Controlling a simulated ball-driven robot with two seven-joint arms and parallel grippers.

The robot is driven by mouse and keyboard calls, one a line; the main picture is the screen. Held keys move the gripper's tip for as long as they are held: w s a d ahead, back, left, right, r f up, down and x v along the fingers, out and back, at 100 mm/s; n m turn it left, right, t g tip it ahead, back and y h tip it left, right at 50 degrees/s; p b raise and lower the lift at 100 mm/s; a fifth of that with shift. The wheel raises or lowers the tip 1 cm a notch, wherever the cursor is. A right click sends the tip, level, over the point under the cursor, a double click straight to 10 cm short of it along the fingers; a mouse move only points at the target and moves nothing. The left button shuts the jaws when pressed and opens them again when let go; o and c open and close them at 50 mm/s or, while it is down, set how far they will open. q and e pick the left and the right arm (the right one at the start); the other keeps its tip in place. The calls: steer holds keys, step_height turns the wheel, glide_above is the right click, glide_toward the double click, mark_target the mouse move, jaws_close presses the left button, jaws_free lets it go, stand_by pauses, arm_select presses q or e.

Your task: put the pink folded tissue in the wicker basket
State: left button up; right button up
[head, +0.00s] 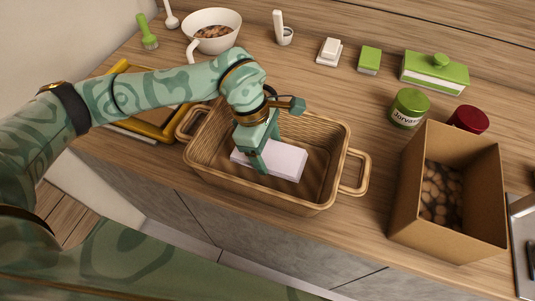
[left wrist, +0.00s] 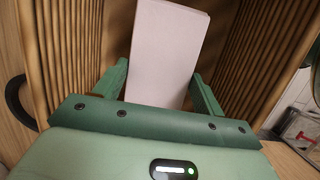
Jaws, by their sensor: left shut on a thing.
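The wicker basket (head: 334,143) stands on the wooden counter with a handle at each end. The pink folded tissue (head: 285,161), a pale pinkish-white block, is inside the basket's walls. My left gripper (head: 259,163) reaches down into the basket and is shut on the tissue. In the left wrist view the tissue (left wrist: 167,50) sits between the two green fingers (left wrist: 158,88), with the wicker walls (left wrist: 262,50) on both sides. Whether the tissue touches the basket floor I cannot tell. My right gripper is in neither view.
A cardboard box (head: 412,195) with round brown things stands right of the basket. Behind are a green-lidded jar (head: 408,108), a red-lidded jar (head: 468,120), a green-and-white box (head: 434,72) and a white bowl (head: 232,22). A yellow frame (head: 117,69) lies left, close to the basket.

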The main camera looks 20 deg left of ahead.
arm_select(q)
step_height(320, 180, down, 3)
steer(key=shift+s+r, duration=0.1)
steer(key=shift+r, duration=0.05)
steer(key=o, duration=1)
steer(key=shift+r, duration=0.2)
steer(key=p+v, duration=0.1)
steer(key=v, duration=1)
steer(key=shift+a+r, duration=0.2)
steer(key=shift+r, duration=0.2)
